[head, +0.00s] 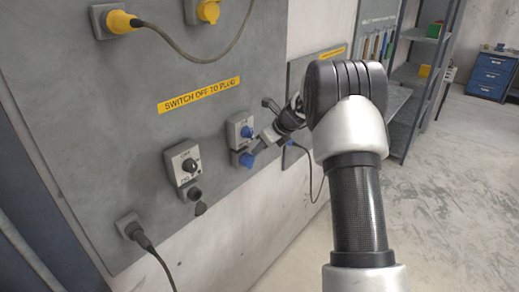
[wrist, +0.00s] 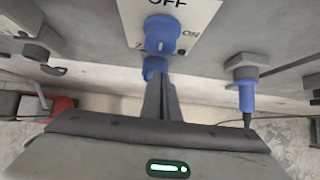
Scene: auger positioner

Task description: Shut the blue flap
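The blue flap (head: 245,160) is at the socket under a small switch box with a blue knob (head: 247,132) on the grey wall panel. In the wrist view the blue flap (wrist: 152,66) shows just below the blue knob (wrist: 162,34), partly hidden behind my fingertips. My gripper (head: 258,147) reaches in from the right, its tips close to the flap. In the wrist view the fingers of my gripper (wrist: 160,77) are together with nothing seen between them. I cannot tell whether they touch the flap, nor how far open the flap stands.
A blue plug with cable (wrist: 246,92) is to the right of the flap. A switch box with a black knob (head: 188,164) and a grey plug (head: 131,228) are on the left. Yellow plugs (head: 118,21) sit above. Open floor (head: 450,200) lies to the right.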

